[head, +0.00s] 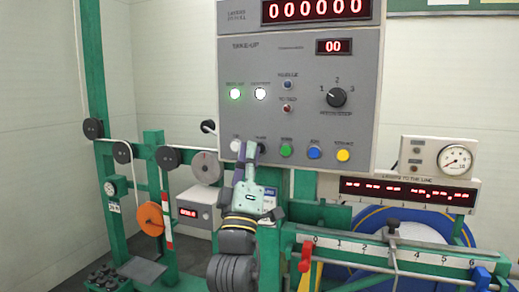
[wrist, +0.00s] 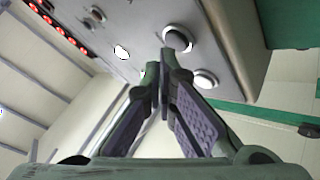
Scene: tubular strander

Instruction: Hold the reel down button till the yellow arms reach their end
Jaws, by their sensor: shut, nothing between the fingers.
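The grey control panel (head: 300,105) carries a bottom row of buttons: a white one (head: 236,145), a dark one (head: 261,148) mostly behind my gripper, then green (head: 286,150), blue (head: 314,152) and yellow (head: 343,155). Their labels are too small to read. My gripper (head: 248,150) is shut and empty, its tips at the panel between the white and dark buttons. In the wrist view, the fingertips (wrist: 163,72) lie close beside two round buttons (wrist: 178,38) (wrist: 204,79); contact cannot be told. A blue reel (head: 368,220) stands behind the lower beam; I cannot make out the yellow arms clearly.
A green beam with a number scale (head: 390,252) and a red clamp (head: 306,256) runs across the lower right. Pulleys and an orange wheel (head: 150,218) stand at the left.

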